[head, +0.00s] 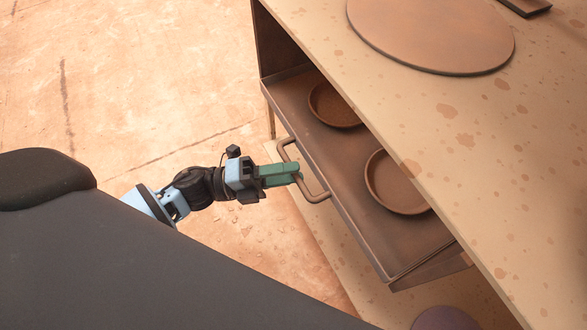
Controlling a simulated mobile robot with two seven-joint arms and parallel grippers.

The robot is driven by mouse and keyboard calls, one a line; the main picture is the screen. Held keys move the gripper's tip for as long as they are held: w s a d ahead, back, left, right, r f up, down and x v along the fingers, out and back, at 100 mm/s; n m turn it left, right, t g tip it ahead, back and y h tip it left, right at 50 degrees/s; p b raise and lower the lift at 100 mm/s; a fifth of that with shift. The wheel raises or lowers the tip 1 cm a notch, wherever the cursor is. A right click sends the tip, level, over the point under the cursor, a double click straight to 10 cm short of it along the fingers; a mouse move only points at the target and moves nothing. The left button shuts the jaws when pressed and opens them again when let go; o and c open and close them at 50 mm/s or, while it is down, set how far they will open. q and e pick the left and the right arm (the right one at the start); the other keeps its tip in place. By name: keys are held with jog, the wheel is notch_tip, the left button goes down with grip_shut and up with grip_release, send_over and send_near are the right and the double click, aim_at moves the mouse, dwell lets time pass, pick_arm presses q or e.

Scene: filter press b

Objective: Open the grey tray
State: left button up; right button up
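The tray (330,190) is a drawer-like sliding tray under the table top, brownish grey in this light. It stands partly out from beneath the top, with two round dishes inside. Its curved bar handle (316,197) is on the front edge, facing left. My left gripper (296,174) reaches in from the left, its green fingers close together at the middle of the handle bar. The fingers look shut on the bar, and they hide a part of it. My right gripper is not in view.
One round dish (332,106) lies toward the tray's far end, another (390,186) nearer, partly under the table edge. The speckled table top (470,140) overhangs the tray and carries a large round board (430,30). The floor (130,70) left of the tray is clear.

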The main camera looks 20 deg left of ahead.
pick_arm(q)
jog(key=shift+w+d+r, duration=0.1)
jog(key=shift+w+d, duration=0.25)
jog(key=shift+d, duration=0.2)
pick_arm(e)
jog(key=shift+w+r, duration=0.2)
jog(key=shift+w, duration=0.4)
